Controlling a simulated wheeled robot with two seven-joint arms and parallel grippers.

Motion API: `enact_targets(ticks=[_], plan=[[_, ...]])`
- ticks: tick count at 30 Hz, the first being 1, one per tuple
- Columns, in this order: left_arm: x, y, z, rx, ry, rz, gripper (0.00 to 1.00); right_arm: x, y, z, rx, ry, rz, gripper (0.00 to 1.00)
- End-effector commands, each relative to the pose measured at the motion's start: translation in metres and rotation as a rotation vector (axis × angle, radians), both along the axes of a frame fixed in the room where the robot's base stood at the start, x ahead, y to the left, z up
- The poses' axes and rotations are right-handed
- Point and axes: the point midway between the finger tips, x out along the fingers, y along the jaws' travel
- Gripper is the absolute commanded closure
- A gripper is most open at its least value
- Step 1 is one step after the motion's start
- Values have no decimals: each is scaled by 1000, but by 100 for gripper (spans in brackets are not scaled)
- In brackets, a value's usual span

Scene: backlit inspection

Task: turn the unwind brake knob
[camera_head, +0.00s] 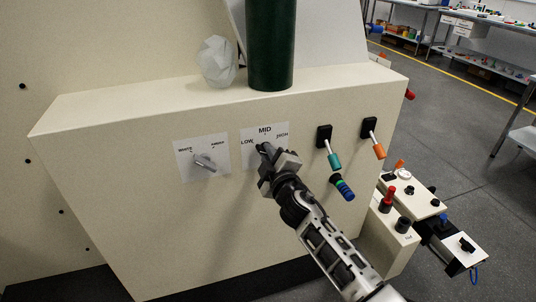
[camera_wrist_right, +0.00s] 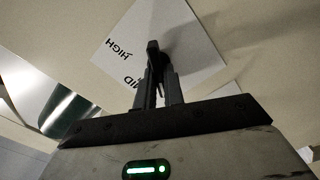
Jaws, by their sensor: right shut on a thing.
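The dark knob (camera_head: 262,147) sits on a white plate (camera_head: 280,133) marked LOW, MID and HIGH on the front of the cream panel. My right gripper (camera_head: 268,154) reaches up from the lower right and is shut on this knob, hiding most of it. In the right wrist view the fingers (camera_wrist_right: 156,85) close around the dark knob (camera_wrist_right: 153,46), with HIGH and part of MID readable on the plate beside it. Which mark the knob points to cannot be told. My left gripper is not in view.
Left of the plate is a grey selector knob (camera_head: 205,163) on its own label. A green cylinder (camera_head: 270,45) and a crumpled pale object (camera_head: 217,61) stand on top.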

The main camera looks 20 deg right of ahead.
Motion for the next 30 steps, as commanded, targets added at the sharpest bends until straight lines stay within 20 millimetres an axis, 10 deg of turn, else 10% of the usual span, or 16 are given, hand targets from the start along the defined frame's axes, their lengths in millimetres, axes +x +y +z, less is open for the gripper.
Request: enact_targets(ticks=[2,5,17,30], plan=[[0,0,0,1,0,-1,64,0,0,-1,-5,1,0,100],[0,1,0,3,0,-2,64,0,0,-1,-5,1,0,68],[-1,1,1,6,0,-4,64,-9,-1,-1,-2,2,0,68],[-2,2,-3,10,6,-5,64,-106,-4,-3,-1,4,1,68]])
